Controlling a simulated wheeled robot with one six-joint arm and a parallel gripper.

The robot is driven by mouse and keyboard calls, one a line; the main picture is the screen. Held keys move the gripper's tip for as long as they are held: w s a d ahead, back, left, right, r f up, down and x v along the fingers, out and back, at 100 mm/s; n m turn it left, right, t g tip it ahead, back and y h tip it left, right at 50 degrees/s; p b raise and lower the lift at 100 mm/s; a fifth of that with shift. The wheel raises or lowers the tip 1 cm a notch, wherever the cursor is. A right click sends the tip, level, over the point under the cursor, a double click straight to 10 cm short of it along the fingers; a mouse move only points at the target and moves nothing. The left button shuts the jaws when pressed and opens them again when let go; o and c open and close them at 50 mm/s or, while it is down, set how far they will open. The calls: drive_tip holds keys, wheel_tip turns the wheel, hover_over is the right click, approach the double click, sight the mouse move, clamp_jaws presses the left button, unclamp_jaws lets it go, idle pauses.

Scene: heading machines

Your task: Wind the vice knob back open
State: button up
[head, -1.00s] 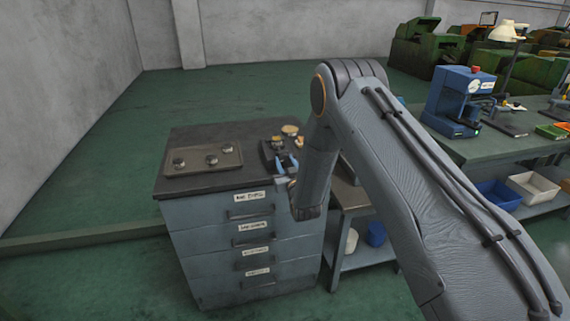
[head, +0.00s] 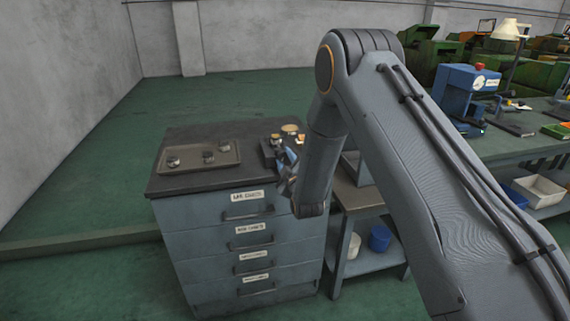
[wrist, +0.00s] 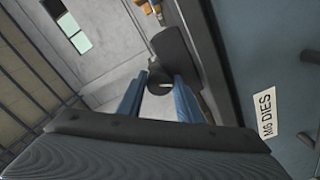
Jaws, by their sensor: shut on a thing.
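The vice (head: 268,154) is a small dark block on the right part of the cabinet top, partly hidden by my gripper and arm in the head view. My gripper (head: 288,160), with blue fingers, is at the vice's near right end. In the wrist view my gripper (wrist: 160,84) has one finger on each side of a dark round knob (wrist: 160,72) and is shut on it. A dark vice part (wrist: 176,48) shows just beyond the knob. How far the knob is wound cannot be told.
A tray (head: 226,159) with several dark round parts lies left on the drawer cabinet (head: 170,193). Small brass-coloured items (head: 290,129) sit behind the vice. A drawer label (wrist: 264,115) shows in the wrist view. A lower shelf with a blue bin (head: 379,238) stands right.

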drive_tip(key=n+b, duration=0.2)
drive_tip(key=n, duration=0.2)
drive_tip(key=shift+n, duration=0.3)
idle(0.3)
drive_tip(key=o, duration=1)
drive_tip(key=shift+o, duration=0.2)
drive_tip(key=shift+s, duration=0.1)
drive_tip(key=b+v, duration=0.2)
drive_tip(key=v, duration=0.5)
drive_tip(key=shift+s, duration=0.35)
drive_tip(key=shift+d+r, duration=0.1)
drive_tip(key=shift+d, duration=0.05)
